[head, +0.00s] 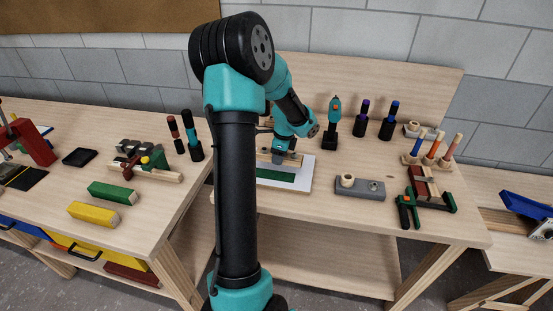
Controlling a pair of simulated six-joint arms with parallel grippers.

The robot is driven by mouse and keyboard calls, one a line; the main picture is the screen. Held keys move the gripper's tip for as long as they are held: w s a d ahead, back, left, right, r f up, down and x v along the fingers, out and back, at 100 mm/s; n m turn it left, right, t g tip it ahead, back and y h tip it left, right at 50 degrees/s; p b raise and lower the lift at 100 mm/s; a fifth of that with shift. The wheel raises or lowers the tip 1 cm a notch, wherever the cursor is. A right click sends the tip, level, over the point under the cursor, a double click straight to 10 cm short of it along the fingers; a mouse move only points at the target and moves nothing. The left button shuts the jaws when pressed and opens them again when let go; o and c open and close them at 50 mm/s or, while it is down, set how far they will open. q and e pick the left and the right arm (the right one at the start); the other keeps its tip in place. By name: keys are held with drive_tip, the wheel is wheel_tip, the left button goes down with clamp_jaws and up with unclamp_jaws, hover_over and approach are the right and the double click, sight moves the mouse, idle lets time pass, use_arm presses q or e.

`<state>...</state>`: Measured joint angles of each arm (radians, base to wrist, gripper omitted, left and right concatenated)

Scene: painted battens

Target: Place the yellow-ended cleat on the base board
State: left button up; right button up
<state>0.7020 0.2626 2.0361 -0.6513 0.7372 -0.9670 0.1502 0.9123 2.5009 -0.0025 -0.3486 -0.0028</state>
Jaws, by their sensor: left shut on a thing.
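My left gripper (286,156) is over the middle table, pointing down. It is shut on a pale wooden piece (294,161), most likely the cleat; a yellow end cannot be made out. The piece is at the rear part of a white board (303,184), probably the base board, which bears a dark green strip (275,176). I cannot tell whether the piece touches the board. My own arm hides the left part of the board and piece. My right gripper is not in view.
On the left table lie a green block (112,193) and a yellow block (93,214). Right of the board are a grey holder (360,187), a green-handled clamp (408,208) and upright tools along the back. The table front is mostly clear.

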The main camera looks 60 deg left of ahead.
use_arm(q)
drive_tip(key=s+d, duration=0.1)
drive_tip(key=d, duration=0.1)
drive_tip(key=s+d, duration=0.2)
drive_tip(key=d, duration=0.1)
drive_tip(key=s+d, duration=0.2)
drive_tip(key=d, duration=0.1)
drive_tip(key=shift+d+r, duration=0.25)
drive_tip(key=shift+r, duration=0.15)
drive_tip(key=shift+a, duration=0.1)
drive_tip(key=w+a, duration=0.2)
drive_tip(key=a, duration=0.2)
drive_tip(key=w+a+f, duration=0.1)
drive_tip(key=w+a, duration=0.1)
drive_tip(key=a, duration=0.3)
drive_tip(key=w+a, duration=0.3)
drive_tip(key=a, duration=0.2)
drive_tip(key=shift+a+f, duration=0.1)
drive_tip(key=shift+f, duration=0.15)
drive_tip(key=shift+f, duration=0.1)
drive_tip(key=shift+f, duration=1.65)
drive_tip(key=shift+f, duration=0.1)
